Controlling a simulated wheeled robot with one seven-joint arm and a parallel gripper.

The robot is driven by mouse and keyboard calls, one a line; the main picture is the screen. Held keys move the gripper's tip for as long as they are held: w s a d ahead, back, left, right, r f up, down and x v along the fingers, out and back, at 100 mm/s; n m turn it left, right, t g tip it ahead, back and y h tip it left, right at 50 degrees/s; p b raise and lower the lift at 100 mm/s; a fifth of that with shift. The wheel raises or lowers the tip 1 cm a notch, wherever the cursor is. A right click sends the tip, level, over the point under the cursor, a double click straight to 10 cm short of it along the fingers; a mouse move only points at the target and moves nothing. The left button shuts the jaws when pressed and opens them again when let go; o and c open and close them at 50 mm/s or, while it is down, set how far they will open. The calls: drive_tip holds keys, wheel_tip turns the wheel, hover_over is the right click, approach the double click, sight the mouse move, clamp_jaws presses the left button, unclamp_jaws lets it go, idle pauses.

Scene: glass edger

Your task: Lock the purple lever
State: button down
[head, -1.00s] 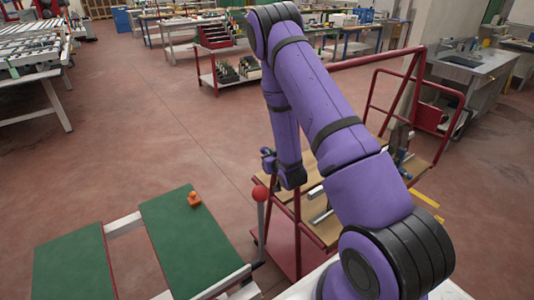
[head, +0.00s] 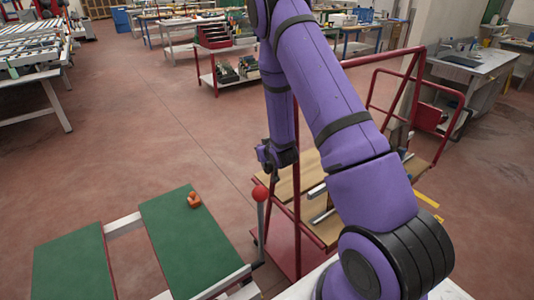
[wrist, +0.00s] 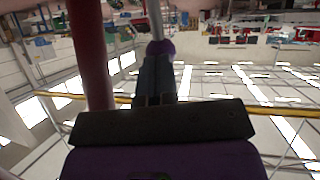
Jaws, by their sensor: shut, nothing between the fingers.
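My gripper shows in the wrist view (wrist: 157,80) with its two dark fingers shut together. The purple lever's rounded purple end (wrist: 160,48) appears at the fingertips, with a grey rod running from it to the top edge. Whether the fingertips touch it or stop just short I cannot tell. In the head view my gripper (head: 273,175) hangs pointing down, just above and right of a red-ball lever. I cannot make out the purple lever there.
A grey lever with a red ball (head: 260,193) stands close to my gripper. A dark red post (wrist: 90,50) rises close beside the fingers. Green-topped tables (head: 165,240) bear an orange object (head: 194,200). Open floor lies beyond on the left.

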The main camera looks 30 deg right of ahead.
drive_tip(key=w+g, duration=0.3)
drive_tip(key=shift+w, duration=0.1)
drive_tip(key=w+f+n+g, duration=0.1)
drive_tip(key=w+f+g, duration=0.5)
drive_tip(key=g, duration=0.4)
drive_tip(key=shift+w+a+f+n+g, duration=0.2)
drive_tip(key=shift+w+f+n+g, duration=0.15)
drive_tip(key=shift+w, duration=0.45)
idle(0.3)
drive_tip(key=shift+f, duration=0.2)
idle(0.3)
drive_tip(key=shift+r, duration=0.1)
drive_tip(key=w+v, duration=0.1)
drive_tip(key=v, duration=1.3)
drive_tip(key=shift+w, duration=0.1)
